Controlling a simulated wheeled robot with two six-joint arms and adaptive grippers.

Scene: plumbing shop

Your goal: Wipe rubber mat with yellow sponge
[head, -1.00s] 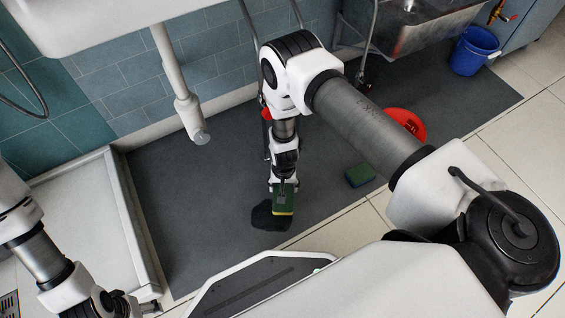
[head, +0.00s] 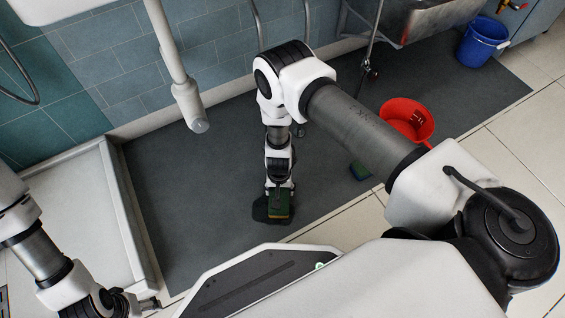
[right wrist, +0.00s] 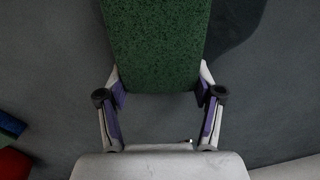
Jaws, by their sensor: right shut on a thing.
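The rubber mat (head: 190,160) is a dark grey sheet on the floor, with a darker patch (head: 260,209) near its front edge. My right gripper (head: 280,188) is shut on the yellow sponge (head: 279,206), whose dark green top faces up. The sponge is over the dark patch; I cannot tell if it touches the mat. In the right wrist view the sponge (right wrist: 157,45) sits between the two fingers, and part of the dark patch (right wrist: 236,20) shows beside it. My left gripper (head: 142,303) is at the lower left, away from the mat; its jaws are unclear.
A blue bucket (head: 482,42) is at the back right. A white raised tray (head: 75,210) borders the mat's left side.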

